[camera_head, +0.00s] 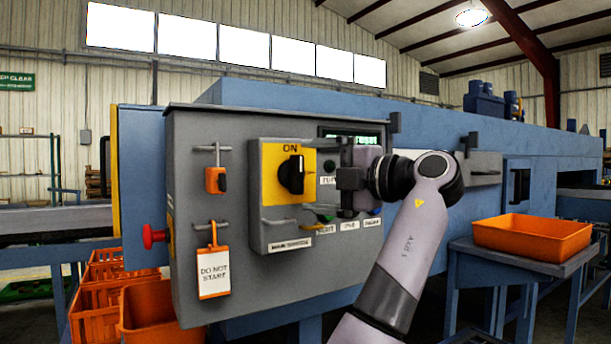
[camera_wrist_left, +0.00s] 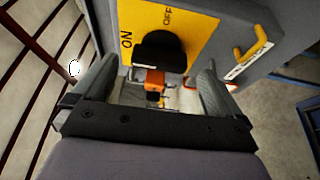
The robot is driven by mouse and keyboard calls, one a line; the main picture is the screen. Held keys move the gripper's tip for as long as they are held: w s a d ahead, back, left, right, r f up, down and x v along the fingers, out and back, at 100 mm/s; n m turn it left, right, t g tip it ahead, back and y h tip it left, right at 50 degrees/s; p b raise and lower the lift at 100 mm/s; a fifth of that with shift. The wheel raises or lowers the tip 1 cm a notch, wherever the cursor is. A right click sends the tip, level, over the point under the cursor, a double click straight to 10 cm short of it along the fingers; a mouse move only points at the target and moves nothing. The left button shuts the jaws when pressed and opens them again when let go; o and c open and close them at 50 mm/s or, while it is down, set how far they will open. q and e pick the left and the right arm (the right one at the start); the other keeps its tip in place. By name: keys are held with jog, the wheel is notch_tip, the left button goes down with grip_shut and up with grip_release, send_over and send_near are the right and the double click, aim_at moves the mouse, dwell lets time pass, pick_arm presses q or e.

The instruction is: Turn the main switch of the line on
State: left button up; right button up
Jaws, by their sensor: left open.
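The main switch is a black rotary knob (camera_head: 292,174) on a yellow plate (camera_head: 271,191) marked ON at the top, on the grey control box. In the left wrist view the knob (camera_wrist_left: 158,52) lies beyond the fingers, with ON to its left and OFF above it. I cannot tell which mark it points to. My left gripper (camera_head: 343,178) is just right of the yellow plate, apart from the knob. In the wrist view its two fingers (camera_wrist_left: 157,80) stand wide apart and empty. My right gripper is not in view.
An orange padlock (camera_head: 215,181) and a DO NOT START tag (camera_head: 214,272) hang on the panel left of the switch. A red button (camera_head: 153,237) sticks out at the panel's left side. Handles and small buttons crowd the box. An orange tray (camera_head: 531,238) stands at right.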

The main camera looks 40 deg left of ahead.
pick_arm(q)
jog(key=d, duration=0.4)
jog(key=shift+w+d, duration=0.1)
jog(key=shift+w, duration=0.1)
dwell(0.4)
